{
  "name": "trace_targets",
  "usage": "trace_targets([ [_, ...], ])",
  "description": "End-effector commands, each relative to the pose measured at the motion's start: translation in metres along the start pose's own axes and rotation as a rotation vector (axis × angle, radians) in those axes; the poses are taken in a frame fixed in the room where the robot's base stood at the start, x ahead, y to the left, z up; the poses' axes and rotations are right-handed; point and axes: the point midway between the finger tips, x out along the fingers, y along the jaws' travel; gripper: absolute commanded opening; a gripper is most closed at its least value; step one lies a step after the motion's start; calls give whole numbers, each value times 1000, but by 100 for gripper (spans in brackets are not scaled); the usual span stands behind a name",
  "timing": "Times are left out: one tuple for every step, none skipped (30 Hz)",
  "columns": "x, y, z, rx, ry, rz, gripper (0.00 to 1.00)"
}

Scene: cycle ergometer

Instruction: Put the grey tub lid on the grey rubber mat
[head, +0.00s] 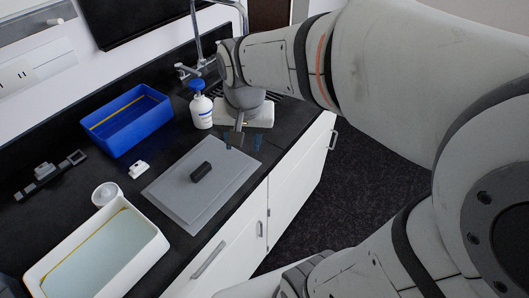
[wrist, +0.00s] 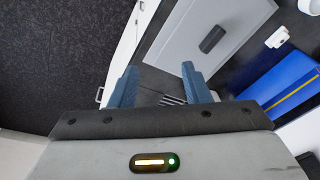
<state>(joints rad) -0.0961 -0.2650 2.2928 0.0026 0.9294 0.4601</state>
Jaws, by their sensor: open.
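The grey tub lid (head: 180,192) is a flat rectangular plate with a black bar handle (head: 202,171), lying flat on the dark counter. A grey border shows around its raised middle; I cannot tell whether this is its own rim or the grey rubber mat beneath it. No separate mat is clear in either view. The lid also shows at the top of the wrist view (wrist: 180,45), beyond my fingertips. My gripper (head: 246,141) is open and empty, pointing down near the lid's far right corner, apart from the handle. Its two blue fingers show in the wrist view (wrist: 160,72).
An open white tub (head: 152,254) with pale contents stands front left. A blue tub (head: 122,137), a white pump bottle (head: 202,111), a round white cup (head: 105,194) and a small white item (head: 139,169) stand around the lid. The tap (head: 197,68) is behind. The counter drops off at right.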

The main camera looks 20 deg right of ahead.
Motion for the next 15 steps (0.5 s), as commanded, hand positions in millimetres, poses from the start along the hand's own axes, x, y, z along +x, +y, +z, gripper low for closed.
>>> trace_targets([
  [-6, 15, 12, -58, 25, -6, 43],
  [-8, 22, 18, -97, 37, -7, 43],
  [-10, 30, 26, -147, 51, -8, 43],
  [-12, 36, 31, -182, 62, -8, 43],
  [-12, 41, 36, -213, 71, -7, 43],
  [-13, 47, 42, -252, 83, -6, 43],
  [-13, 50, 46, -276, 89, -5, 43],
  [-14, 54, 49, -298, 96, -4, 43],
  [-13, 57, 53, -323, 102, -2, 43],
  [-13, 59, 55, -338, 106, -1, 43],
  [-13, 56, 58, -349, 109, 0, 43],
  [-13, 56, 60, -361, 111, 1, 43],
  [-13, 57, 61, -367, 112, 1, 43],
  [-13, 57, 62, -371, 113, 2, 43],
  [-13, 57, 62, -374, 113, 2, 43],
])
